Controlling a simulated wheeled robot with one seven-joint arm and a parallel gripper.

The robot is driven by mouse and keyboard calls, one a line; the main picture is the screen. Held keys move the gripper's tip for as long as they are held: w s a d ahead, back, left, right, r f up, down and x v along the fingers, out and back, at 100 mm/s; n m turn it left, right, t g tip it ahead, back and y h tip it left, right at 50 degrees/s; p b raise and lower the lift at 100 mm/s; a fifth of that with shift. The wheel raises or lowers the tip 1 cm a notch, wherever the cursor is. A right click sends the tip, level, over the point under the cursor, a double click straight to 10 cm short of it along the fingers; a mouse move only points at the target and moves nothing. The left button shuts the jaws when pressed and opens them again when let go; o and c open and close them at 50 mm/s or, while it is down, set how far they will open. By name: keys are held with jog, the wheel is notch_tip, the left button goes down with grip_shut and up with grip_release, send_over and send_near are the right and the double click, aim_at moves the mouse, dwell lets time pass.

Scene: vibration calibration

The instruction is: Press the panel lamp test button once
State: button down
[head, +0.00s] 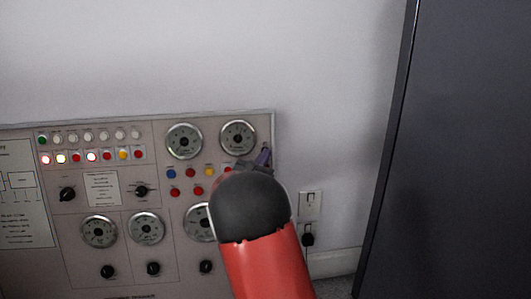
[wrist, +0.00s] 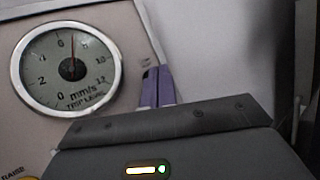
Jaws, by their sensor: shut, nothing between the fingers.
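The grey control panel (head: 112,254) fills the lower left of the head view. My gripper (head: 263,157) is at its upper right edge, just below and right of the upper right dial (head: 238,137). In the wrist view my gripper (wrist: 156,80) shows two purple fingers side by side, shut and empty, in front of the panel's right edge. I cannot tell if the tips touch the panel. A small unreadable label shows just above the fingertips. No lamp test button can be made out; it may be hidden behind my gripper or arm.
A blue button (head: 171,174), a yellow button (head: 209,171) and several red ones sit left of my gripper. Rows of lamps (head: 91,156) are at the panel's upper left, some lit. A wall socket (head: 310,203) and a dark cabinet (head: 455,150) stand to the right.

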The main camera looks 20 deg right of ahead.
jog(key=shift+s+a+r, duration=0.1)
jog(key=shift+s+a, duration=0.05)
jog(key=shift+s, duration=0.35)
jog(key=shift+s+a+r+b, duration=0.1)
jog(key=shift+s+a+r, duration=0.1)
jog(key=shift+s, duration=0.6)
jog(key=shift+s+a+r+b, duration=0.15)
jog(key=shift+s+a, duration=0.1)
jog(key=shift+s, duration=0.5)
jog(key=shift+s+a+r+b, duration=0.1)
jog(key=shift+s+a+r, duration=0.1)
jog(key=shift+s, duration=0.6)
jog(key=s+d+m+g+y+p, duration=0.2)
jog(key=s+m+g, duration=0.4)
jog(key=s, duration=0.4)
jog(key=s+d+m+g+y+p, duration=0.2)
jog(key=s+m+g, duration=0.2)
jog(key=s+m, duration=0.5)
jog(key=s+a+f+m+t+y+p, duration=0.1)
jog(key=s+a+m+y, duration=0.3)
jog(key=a, duration=0.6)
jog(key=s+a+f+m+y+p, duration=0.1)
jog(key=s+a+m+y+p, duration=0.1)
jog(key=s+a+m+y, duration=0.3)
jog(key=s+a+y, duration=0.4)
jog(key=s+a, duration=0.1)
jog(key=shift+s+a+f+m+t, duration=0.2)
jog(key=shift+a+f+m+t, duration=0.1)
jog(key=shift+a+f+t, duration=0.1)
